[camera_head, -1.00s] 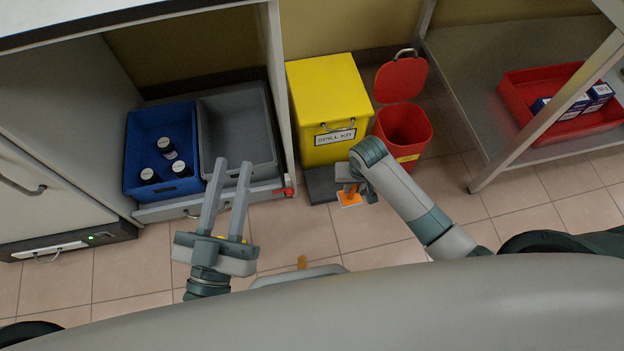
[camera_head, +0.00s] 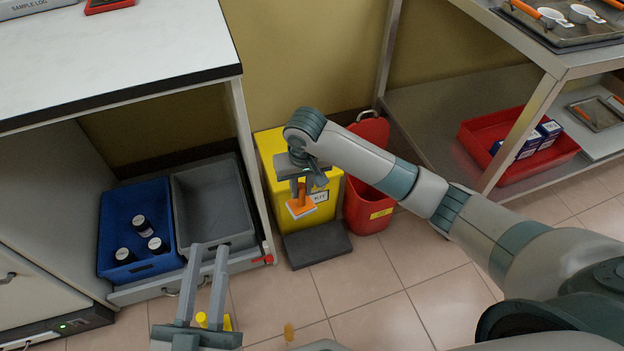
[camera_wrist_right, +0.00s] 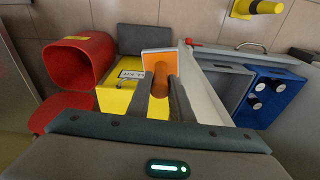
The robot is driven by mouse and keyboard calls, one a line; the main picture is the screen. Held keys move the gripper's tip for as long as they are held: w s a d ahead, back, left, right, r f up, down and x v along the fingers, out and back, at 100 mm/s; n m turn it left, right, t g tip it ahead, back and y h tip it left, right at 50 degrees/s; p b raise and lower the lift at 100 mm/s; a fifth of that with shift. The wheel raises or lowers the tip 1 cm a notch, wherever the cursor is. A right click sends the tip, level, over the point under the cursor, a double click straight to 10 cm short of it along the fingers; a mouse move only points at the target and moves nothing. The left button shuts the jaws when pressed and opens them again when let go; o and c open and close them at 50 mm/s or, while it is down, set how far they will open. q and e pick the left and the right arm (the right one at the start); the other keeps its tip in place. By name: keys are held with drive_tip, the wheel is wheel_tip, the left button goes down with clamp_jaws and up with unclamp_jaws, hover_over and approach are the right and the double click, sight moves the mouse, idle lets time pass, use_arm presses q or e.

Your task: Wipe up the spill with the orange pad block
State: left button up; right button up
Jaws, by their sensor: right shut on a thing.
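The orange pad block (camera_head: 301,206) is in my right gripper (camera_head: 300,190), held above the floor in front of the yellow spill kit bin. In the right wrist view the block's orange handle (camera_wrist_right: 160,80) is between the fingers, with the flat pad beyond it. A small amber patch (camera_head: 289,332), which looks like the spill, is on the floor tiles at the bottom of the head view, away from the pad. My left gripper (camera_head: 209,250) is open and empty, its fingers pointing toward the shelf.
The spill kit bin (camera_head: 270,150) stands beside a red open bin (camera_head: 368,208), with a dark plate (camera_head: 317,246) in front. Left are a blue crate (camera_head: 112,225) with bottles and a grey crate (camera_head: 190,195). A metal rack (camera_head: 430,100) stands right. A yellow object (camera_head: 202,320) is near my left gripper.

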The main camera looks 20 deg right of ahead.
drive_tip(key=s+d+r, duration=0.2)
drive_tip(key=d+r, duration=0.1)
drive_tip(key=r, duration=0.7)
drive_tip(key=s+d+r, duration=0.2)
drive_tip(key=d+r, duration=0.1)
drive_tip(key=r, duration=0.8)
drive_tip(key=shift+d+r, duration=0.2)
